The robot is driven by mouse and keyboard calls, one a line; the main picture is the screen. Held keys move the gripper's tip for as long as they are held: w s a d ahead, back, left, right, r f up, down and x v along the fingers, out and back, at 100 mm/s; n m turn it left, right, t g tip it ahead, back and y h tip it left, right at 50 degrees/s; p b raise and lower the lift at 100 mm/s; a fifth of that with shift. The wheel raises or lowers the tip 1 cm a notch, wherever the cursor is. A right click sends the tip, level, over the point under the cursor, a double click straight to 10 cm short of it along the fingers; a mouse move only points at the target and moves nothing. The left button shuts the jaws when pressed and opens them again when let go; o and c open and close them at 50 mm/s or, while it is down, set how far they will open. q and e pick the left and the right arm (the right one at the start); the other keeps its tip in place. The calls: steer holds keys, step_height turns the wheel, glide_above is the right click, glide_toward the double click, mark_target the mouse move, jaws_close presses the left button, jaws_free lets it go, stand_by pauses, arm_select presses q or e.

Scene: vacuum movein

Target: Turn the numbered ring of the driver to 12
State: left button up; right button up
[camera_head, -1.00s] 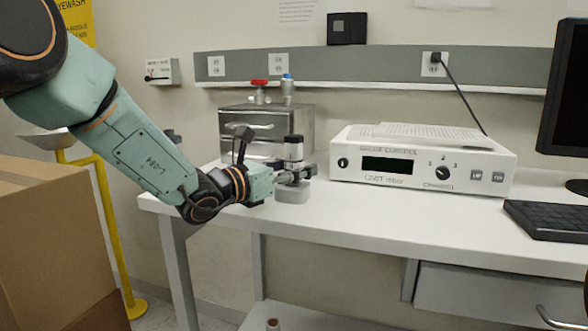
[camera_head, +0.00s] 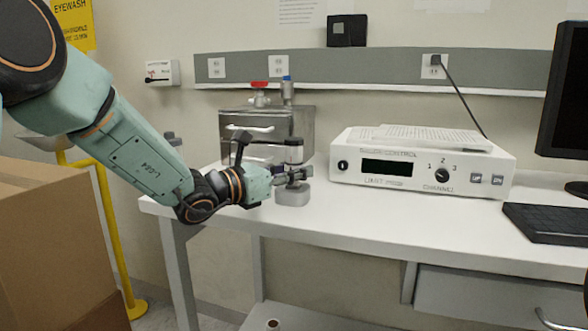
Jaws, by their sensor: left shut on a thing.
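An upright grey tool, which I take to be the driver (camera_head: 292,193), stands on the white bench near its left front part. It has a wide grey foot and a darker, narrow upper part. My left gripper (camera_head: 296,175) reaches in from the left and is shut on the driver above its foot. The fingers and wrist hide much of its middle. The numbered ring and its figures are too small to read.
A metal box (camera_head: 262,130) with red and blue fittings stands behind the driver. A white control unit (camera_head: 420,165) sits to the right, with a keyboard (camera_head: 548,222) and monitor (camera_head: 565,95) beyond. A cardboard box (camera_head: 55,240) is at the lower left. The bench front is clear.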

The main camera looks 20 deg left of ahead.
mark_target(294, 138)
arm_select(q)
steer(key=m+g+h+p, duration=0.2)
steer(key=h, duration=0.1)
steer(key=shift+r+m+g, duration=0.15)
steer(key=shift+m+g, duration=0.25)
steer(key=shift+m+g+h+p, duration=0.6)
steer(key=shift+m+g+h, duration=0.2)
steer(key=shift+g+h, duration=0.15)
steer(key=m+g+h, duration=0.2)
steer(key=g, duration=0.1)
steer(key=shift+f+p, duration=0.2)
steer(key=shift+p, duration=0.15)
steer(key=shift+m+g+h, duration=0.35)
steer(key=shift+m+g, duration=0.55)
steer(key=shift+g, duration=0.25)
steer(key=shift+m+g, duration=0.3)
steer(key=shift+g, duration=0.2)
steer(key=o, duration=1.2)
steer(key=shift+r, duration=0.1)
step_height(294, 138, up, 10)
